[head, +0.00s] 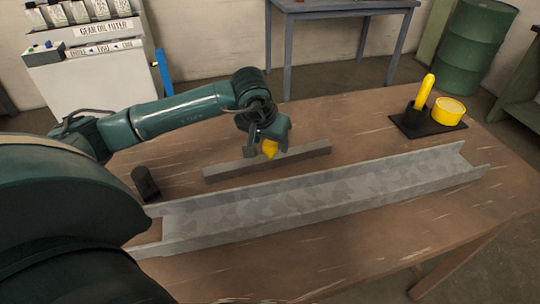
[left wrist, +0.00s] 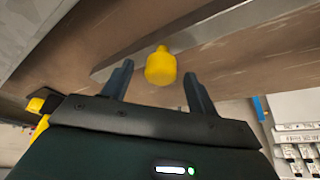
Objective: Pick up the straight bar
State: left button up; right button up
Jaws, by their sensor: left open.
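The straight bar (head: 225,171) is a long grey bar lying on the wooden table, behind the grey channel. A yellow knob (head: 270,149) shows at about the middle of the bar and appears to stand on it. My left gripper (head: 268,143) is above the bar's middle, pointing down at the knob. In the left wrist view the two dark fingers are apart, one on each side of the yellow knob (left wrist: 160,67), with the bar (left wrist: 205,30) behind it. Whether a finger touches the knob cannot be told. My right gripper is not in view.
A long grey channel (head: 300,200) lies across the table in front of the bar. A small black cylinder (head: 145,183) stands at left. A black holder (head: 428,126) with a yellow rod (head: 424,92) and yellow ring (head: 448,109) is at right. Bare wood lies between bar and holder.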

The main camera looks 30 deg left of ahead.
pick_arm(q)
jog(key=shift+w+f, duration=0.2)
jog(key=shift+f, duration=0.4)
grip_shut()
dwell(0.9)
jog(key=shift+w+r, duration=0.1)
jog(key=shift+r, duration=0.1)
